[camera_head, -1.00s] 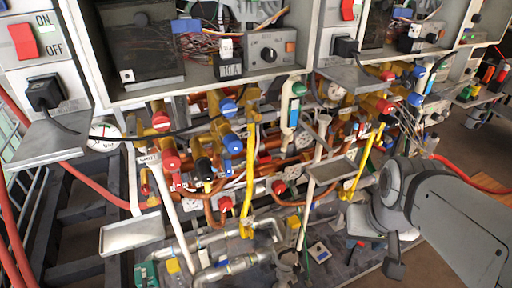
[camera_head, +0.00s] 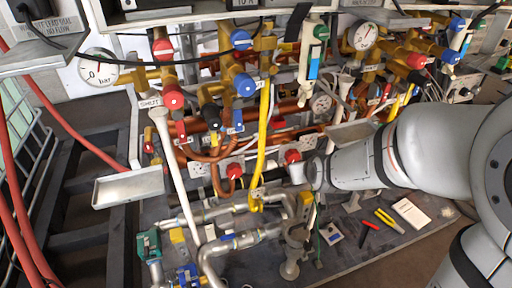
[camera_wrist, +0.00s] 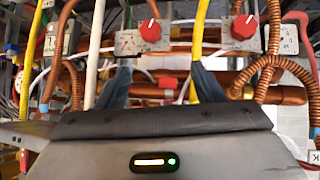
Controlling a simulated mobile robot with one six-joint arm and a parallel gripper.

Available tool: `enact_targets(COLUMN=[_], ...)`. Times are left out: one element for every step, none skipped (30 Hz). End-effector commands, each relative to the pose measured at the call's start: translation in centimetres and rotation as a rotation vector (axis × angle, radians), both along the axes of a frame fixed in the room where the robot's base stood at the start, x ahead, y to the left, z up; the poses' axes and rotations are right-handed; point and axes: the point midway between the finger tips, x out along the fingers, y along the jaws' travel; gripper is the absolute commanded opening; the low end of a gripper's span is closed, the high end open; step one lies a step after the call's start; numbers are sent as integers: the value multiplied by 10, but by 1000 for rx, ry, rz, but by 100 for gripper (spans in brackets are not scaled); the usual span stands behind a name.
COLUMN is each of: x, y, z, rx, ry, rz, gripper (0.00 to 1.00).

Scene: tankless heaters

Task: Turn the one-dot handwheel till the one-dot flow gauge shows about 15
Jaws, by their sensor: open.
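Two red handwheels show above my fingers in the wrist view, the left one (camera_wrist: 150,31) and the right one (camera_wrist: 243,27). Each sits on a grey bracket on copper pipework. In the head view, red handwheels show at the left (camera_head: 235,171) and right (camera_head: 292,156) of a yellow pipe. I cannot tell which has one dot. A small round gauge (camera_head: 322,104) stands behind; its reading and any dot are too small to read. My gripper (camera_wrist: 159,70) is open and empty, its dark fingers apart below the handwheels. In the head view, its end is beside the right handwheel.
A white pipe (camera_wrist: 95,55) and a yellow pipe (camera_wrist: 199,35) run down close to my fingers. Bar gauges stand at left (camera_head: 97,70) and right (camera_head: 363,36). A metal tray (camera_head: 130,185) juts out at left.

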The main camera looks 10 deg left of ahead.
Motion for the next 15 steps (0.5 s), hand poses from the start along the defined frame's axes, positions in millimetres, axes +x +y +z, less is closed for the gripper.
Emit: enact_targets(x=[10,16,23,27,30,34,35,36,35,34,33,31,29,27,24], y=[21,33,49,60,72,87,98,108,121,130,138,148,154,160,166], z=[-35,-45,-58,-67,-77,-89,-99,-107,-118,-125,-132,-140,-145,-149,-154], rx=[12,17,25,31,36,44,49,56,64,70,77,83,89,95,101], ry=[-50,-93,-149,-192,-235,-292,-334,-374,-427,-464,-500,-545,-575,-603,-636], rz=[35,60,90,111,133,161,179,198,221,235,250,267,277,287,298], gripper=[61,61,61,61,61,61,61,61,61,61,61,61,61,61,61])
